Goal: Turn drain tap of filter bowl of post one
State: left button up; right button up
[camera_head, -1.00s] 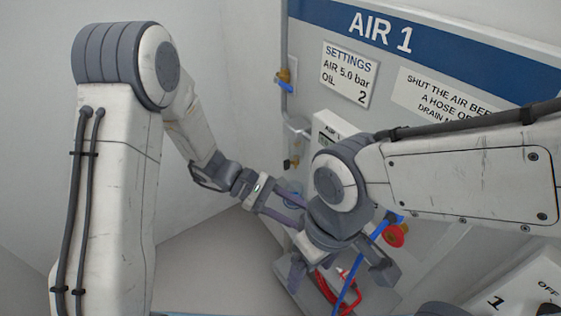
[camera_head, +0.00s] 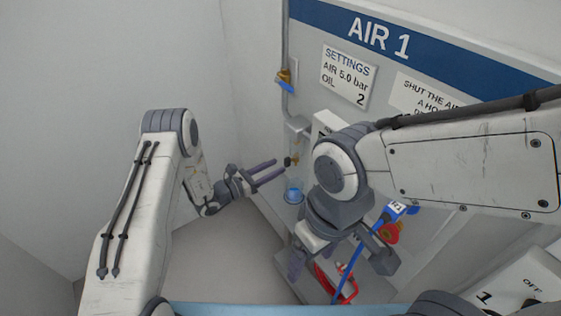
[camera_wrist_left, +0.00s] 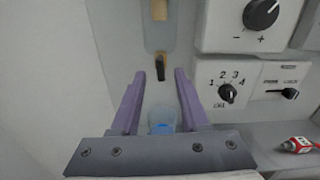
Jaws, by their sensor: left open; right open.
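The drain tap (camera_head: 293,161) is a small brass piece with a black lever, below the filter bowl on the AIR 1 panel. In the left wrist view the tap's black lever (camera_wrist_left: 160,70) points down, below the pale, see-through filter bowl (camera_wrist_left: 160,36). My left gripper (camera_head: 279,168) is open and empty. Its fingers point at the tap; in the wrist view the lever shows between and beyond the fingertips (camera_wrist_left: 160,73). My right gripper (camera_head: 338,260) is open, lower and to the right, in front of the hoses.
A blue cup (camera_head: 293,195) stands under the tap. A blue-handled valve (camera_head: 285,82) is above. A blue hose (camera_head: 350,268), a red coiled hose (camera_head: 327,283) and a red knob (camera_head: 390,233) are near my right gripper. Dials (camera_wrist_left: 228,92) lie right of the tap.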

aim_at(288, 162)
pick_arm(q)
jog(key=shift+x, duration=1.6)
grip_shut()
jog(key=shift+n, duration=0.4)
jog(key=shift+a+f+n+b, duration=0.1)
jog(key=shift+n+b, duration=1.05)
jog(key=shift+n, duration=2.95)
jog(key=shift+a+f+n+b, duration=0.1)
jog(key=shift+n+b, duration=1.05)
jog(key=shift+n, duration=2.95)
